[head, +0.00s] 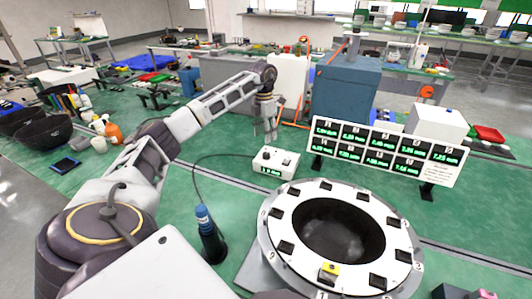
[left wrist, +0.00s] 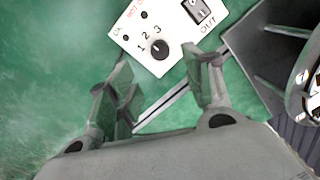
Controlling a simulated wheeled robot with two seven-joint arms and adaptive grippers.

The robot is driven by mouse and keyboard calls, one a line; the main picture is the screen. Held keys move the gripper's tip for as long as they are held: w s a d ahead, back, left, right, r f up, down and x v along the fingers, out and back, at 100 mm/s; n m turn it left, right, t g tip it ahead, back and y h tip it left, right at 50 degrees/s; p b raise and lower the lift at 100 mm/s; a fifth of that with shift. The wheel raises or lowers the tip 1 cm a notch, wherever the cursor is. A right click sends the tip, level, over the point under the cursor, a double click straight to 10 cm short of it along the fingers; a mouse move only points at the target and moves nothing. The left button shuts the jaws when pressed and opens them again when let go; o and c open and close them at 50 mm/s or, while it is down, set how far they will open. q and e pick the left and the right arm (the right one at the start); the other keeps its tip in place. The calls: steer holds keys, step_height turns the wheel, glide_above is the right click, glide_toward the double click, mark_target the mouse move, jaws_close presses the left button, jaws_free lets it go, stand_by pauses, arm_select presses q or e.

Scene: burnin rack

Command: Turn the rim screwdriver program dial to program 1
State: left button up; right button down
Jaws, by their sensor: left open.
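The white controller box (head: 275,162) stands on the green surface behind the round ring, with a cable running to a blue-topped screwdriver (head: 204,218). In the left wrist view, the box (left wrist: 152,62) shows a black round dial (left wrist: 160,49) with 1, 2 and 3 printed around it. A light mark shows on the dial, but I cannot tell for sure which number it points to. My left gripper (head: 270,138) hangs just behind and above the box. In the left wrist view it (left wrist: 163,63) is open and empty, its fingertips spread on either side of the dial's lower area, apart from it.
A white ring fixture (head: 270,235) with dark slots stands at the front centre. A board of green readouts (head: 385,152) stands behind it on the right. A blue cabinet (head: 343,92) stands behind.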

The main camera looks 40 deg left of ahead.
arm_select(q)
glide_above(266, 154)
steer(key=f, duration=0.4)
steer(key=shift+w+a+f, duration=0.15)
steer(key=shift+a+f, duration=0.05)
steer(key=shift+f, duration=0.15)
step_height(266, 154, down, 3)
steer(key=shift+d+f, duration=0.1)
steer(key=shift+f, duration=0.65)
steer(key=shift+c, duration=1.4)
steer(key=c, duration=0.7)
steer(key=shift+c, duration=0.4)
arm_select(e)
steer(key=shift+w+d, duration=0.25)
steer(key=shift+d, duration=0.2)
